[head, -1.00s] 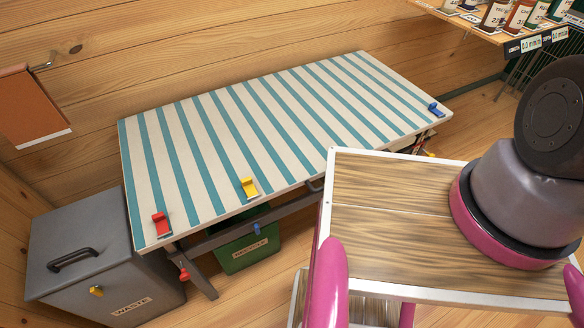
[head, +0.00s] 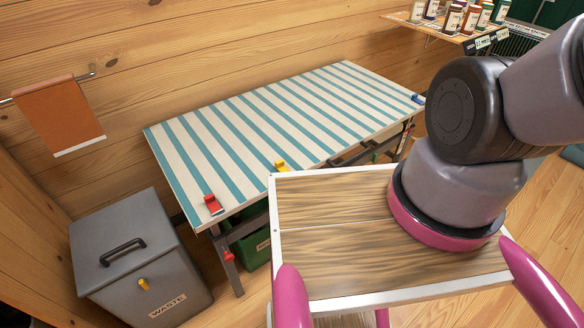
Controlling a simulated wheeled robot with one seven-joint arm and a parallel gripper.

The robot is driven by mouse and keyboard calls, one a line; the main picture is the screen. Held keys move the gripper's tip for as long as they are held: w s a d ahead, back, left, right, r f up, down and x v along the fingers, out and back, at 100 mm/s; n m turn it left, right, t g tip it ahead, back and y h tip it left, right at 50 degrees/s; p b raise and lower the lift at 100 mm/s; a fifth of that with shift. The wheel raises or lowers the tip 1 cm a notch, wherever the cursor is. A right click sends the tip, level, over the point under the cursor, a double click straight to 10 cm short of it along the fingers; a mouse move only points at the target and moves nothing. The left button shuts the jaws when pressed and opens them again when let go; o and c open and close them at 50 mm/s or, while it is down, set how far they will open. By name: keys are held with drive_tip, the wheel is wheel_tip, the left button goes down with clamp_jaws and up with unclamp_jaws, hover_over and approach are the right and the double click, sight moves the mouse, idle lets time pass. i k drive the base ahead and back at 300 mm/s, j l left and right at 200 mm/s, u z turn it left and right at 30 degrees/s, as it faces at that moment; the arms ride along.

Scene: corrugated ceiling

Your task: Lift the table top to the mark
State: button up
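The table has a blue-and-white striped top (head: 245,130) and stands against the wooden wall. Its top looks flat. A red clip (head: 213,205), a yellow clip (head: 282,166) and a blue clip (head: 418,99) sit along its near edge. A red knob (head: 229,256) shows low on the near left leg, and a dark bar (head: 355,155) runs under the near edge. I cannot make out a height mark. My gripper is out of view; only upper links of my arm show at right. My own base hides part of the table's near side and underside.
A grey waste bin (head: 135,255) with a black handle stands left of the table. A green bin (head: 255,243) sits beneath it. An orange cloth (head: 58,115) hangs on the left wall. A shelf of bottles (head: 455,28) is at upper right. Floor (head: 545,215) is clear at right.

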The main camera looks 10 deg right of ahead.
sight(229, 148)
drive_tip(key=l+u, duration=0.4)
drive_tip(key=l, duration=0.6)
drive_tip(key=l+u, duration=0.4)
drive_tip(key=l, duration=0.65)
drive_tip(key=l+z, duration=0.2)
drive_tip(key=z, duration=0.15)
drive_tip(key=l+z, duration=0.15)
drive_tip(key=z, duration=0.2)
drive_tip(key=l+z, duration=0.3)
drive_tip(key=j+u, duration=0.1)
drive_tip(key=u, duration=1.1)
